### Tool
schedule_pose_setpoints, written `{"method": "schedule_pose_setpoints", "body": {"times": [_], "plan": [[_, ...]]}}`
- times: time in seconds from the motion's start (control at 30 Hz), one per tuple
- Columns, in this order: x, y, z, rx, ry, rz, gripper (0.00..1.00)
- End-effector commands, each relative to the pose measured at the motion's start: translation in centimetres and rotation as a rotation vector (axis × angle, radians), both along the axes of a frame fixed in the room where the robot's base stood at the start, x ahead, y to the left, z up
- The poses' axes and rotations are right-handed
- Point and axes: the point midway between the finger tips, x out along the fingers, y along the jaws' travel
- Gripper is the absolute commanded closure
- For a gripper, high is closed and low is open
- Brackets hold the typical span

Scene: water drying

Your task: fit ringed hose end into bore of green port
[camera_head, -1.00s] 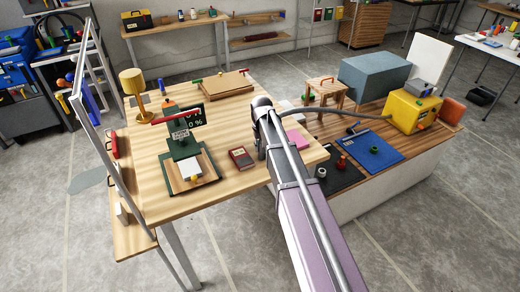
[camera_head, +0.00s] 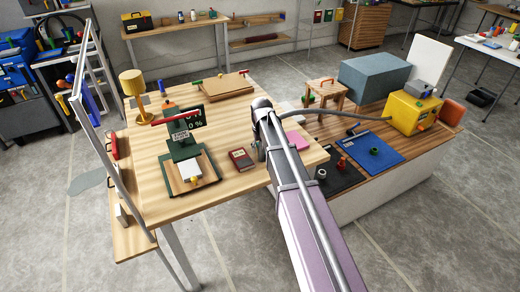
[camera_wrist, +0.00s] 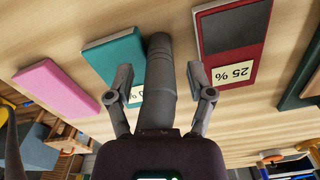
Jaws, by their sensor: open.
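In the wrist view a dark grey hose end (camera_wrist: 160,48) with a raised ring stretches from my palm out over the table. My gripper (camera_wrist: 158,70) is open, with one finger on each side of it and a visible gap on both sides. In the head view the grey hose (camera_head: 345,115) runs from the yellow box (camera_head: 410,113) to beside my arm; its end is mostly hidden there. A small dark green ring-shaped piece (camera_head: 374,151) on the blue mat (camera_head: 386,157) may be the green port; its bore is too small to make out.
A teal card (camera_wrist: 112,52), a dark red card (camera_wrist: 235,38) marked 25% and a pink slab (camera_wrist: 55,88) lie around the gripper. A green stand (camera_head: 183,151) holds a panel to the left.

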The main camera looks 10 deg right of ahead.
Motion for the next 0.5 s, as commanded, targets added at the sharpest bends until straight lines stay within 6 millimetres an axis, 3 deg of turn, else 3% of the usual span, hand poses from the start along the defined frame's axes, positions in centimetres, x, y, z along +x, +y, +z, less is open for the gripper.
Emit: {"method": "schedule_pose_setpoints", "body": {"times": [0.5], "plan": [[0.0, 0.0, 3.3, 0.000, 0.000, 0.000, 0.31]]}}
